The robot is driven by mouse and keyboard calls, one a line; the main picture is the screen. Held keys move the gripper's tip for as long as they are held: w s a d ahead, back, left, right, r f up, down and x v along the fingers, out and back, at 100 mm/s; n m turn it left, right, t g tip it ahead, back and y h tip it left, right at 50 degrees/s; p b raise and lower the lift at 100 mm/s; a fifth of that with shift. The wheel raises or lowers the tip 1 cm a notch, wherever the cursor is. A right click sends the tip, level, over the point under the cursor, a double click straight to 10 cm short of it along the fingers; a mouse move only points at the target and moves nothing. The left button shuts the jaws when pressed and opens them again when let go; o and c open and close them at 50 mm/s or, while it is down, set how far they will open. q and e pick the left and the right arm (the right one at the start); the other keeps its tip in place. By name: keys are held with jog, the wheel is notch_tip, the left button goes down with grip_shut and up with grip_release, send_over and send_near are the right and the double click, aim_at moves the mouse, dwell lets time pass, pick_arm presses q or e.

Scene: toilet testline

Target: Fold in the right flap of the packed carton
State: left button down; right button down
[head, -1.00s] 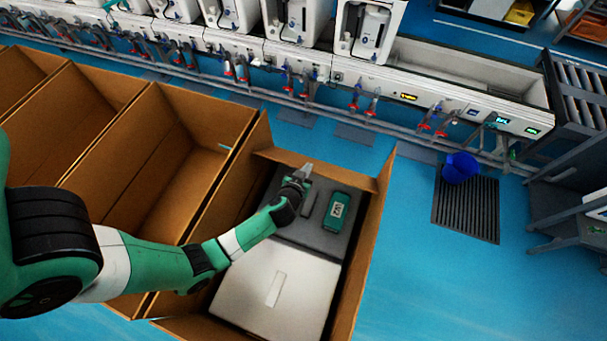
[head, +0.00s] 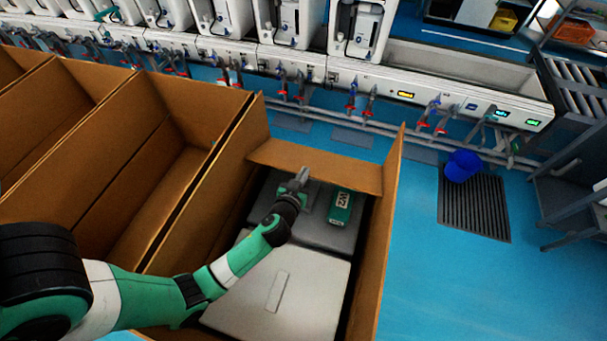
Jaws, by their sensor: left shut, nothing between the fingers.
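The packed carton (head: 376,275) stands open in the middle of the view. It holds a white flat panel (head: 313,292), dark grey packing (head: 325,232) and a small green box (head: 341,207) with a white label. The carton's far flap (head: 325,170) slants inward over the far end of the contents. Its right-hand flap (head: 393,165) and left-hand flap (head: 228,175) stand up. My left gripper (head: 302,172) is shut and empty, its tip at the far flap; I cannot tell whether they touch. My right gripper is out of view.
Several open empty cartons (head: 120,165) stand in a row close on the left. A testline bench with pipes (head: 440,85) runs behind. A blue bucket (head: 462,166) stands at a floor grate (head: 475,208).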

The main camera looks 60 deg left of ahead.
pick_arm(q)
jog(key=s+d+r+p, duration=1)
jog(key=r+p, duration=0.3)
jog(key=p, duration=0.6)
